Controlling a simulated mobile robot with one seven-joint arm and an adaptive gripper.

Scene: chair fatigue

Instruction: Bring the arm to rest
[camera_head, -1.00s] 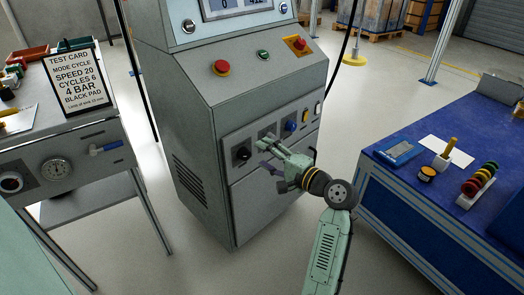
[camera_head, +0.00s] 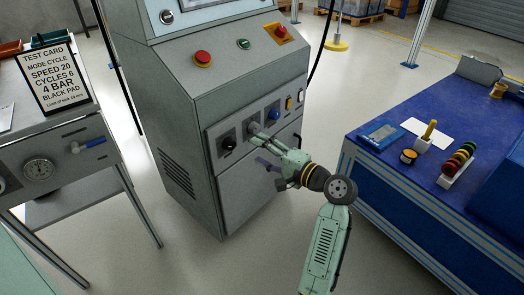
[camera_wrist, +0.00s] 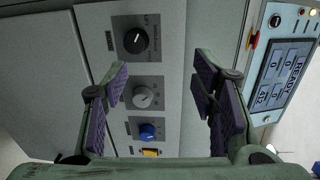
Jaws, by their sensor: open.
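My gripper (camera_head: 263,148) is open and empty, held in front of the machine's knob panel (camera_head: 236,160). In the wrist view the two purple-padded fingers (camera_wrist: 160,90) stand wide apart. The grey knob (camera_wrist: 142,97) shows between them, with the black knob (camera_wrist: 136,40) above and the blue knob (camera_wrist: 148,131) below. No finger visibly grips a knob; the exact gap to the panel is unclear. My green arm is bent, reaching up from the bottom of the head view.
The grey machine cabinet (camera_head: 185,120) stands ahead, with a red button (camera_head: 203,58) on top. At right is a blue bench (camera_head: 400,190) with a stamp rack (camera_head: 457,165). At left is a grey table (camera_head: 35,135) with a test card (camera_head: 50,80). Floor between them is clear.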

